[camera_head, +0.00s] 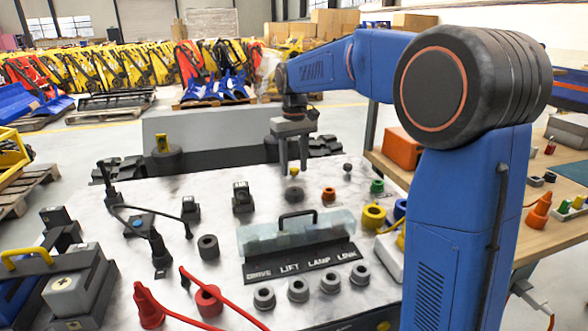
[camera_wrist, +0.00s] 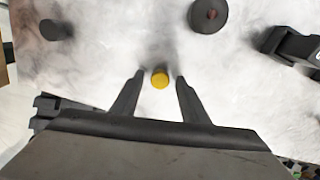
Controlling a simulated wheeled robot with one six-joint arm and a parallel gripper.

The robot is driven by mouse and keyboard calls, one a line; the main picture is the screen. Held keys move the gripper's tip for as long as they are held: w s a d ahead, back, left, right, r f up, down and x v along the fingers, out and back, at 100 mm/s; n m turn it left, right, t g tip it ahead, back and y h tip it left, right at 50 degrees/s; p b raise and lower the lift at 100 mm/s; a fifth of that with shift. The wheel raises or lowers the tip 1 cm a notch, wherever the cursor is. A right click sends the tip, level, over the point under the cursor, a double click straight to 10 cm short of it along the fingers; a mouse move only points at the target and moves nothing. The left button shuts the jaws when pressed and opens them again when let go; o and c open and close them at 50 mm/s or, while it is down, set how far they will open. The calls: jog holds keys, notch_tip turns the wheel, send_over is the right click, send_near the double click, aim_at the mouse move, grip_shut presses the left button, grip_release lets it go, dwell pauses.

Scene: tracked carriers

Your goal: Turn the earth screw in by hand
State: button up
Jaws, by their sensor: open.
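A small round yellow knob (camera_head: 294,171), which looks like the earth screw's head, stands on the pale marbled plate (camera_head: 170,240). My gripper (camera_head: 293,164) points down over it with its fingers apart and empty. In the wrist view the yellow knob (camera_wrist: 160,78) lies between the tips of my open gripper (camera_wrist: 159,75), with a gap on both sides. I cannot tell how far the tips are above the plate. The shank below the knob is hidden.
A dark round knob (camera_wrist: 207,15) and a black block (camera_wrist: 293,46) lie near it in the wrist view. A clear-lidded box (camera_head: 297,232), black ring (camera_head: 208,247), red cables (camera_head: 207,300) and several grey sockets (camera_head: 298,290) stand nearer the front. A wooden bench (camera_head: 560,220) is at right.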

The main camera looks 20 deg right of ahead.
jog(key=n, duration=0.3)
jog(key=shift+n, duration=0.4)
jog(key=n, duration=0.3)
jog(key=shift+n, duration=0.4)
jog(key=n, duration=0.3)
jog(key=shift+n, duration=0.4)
jog(key=n, duration=0.4)
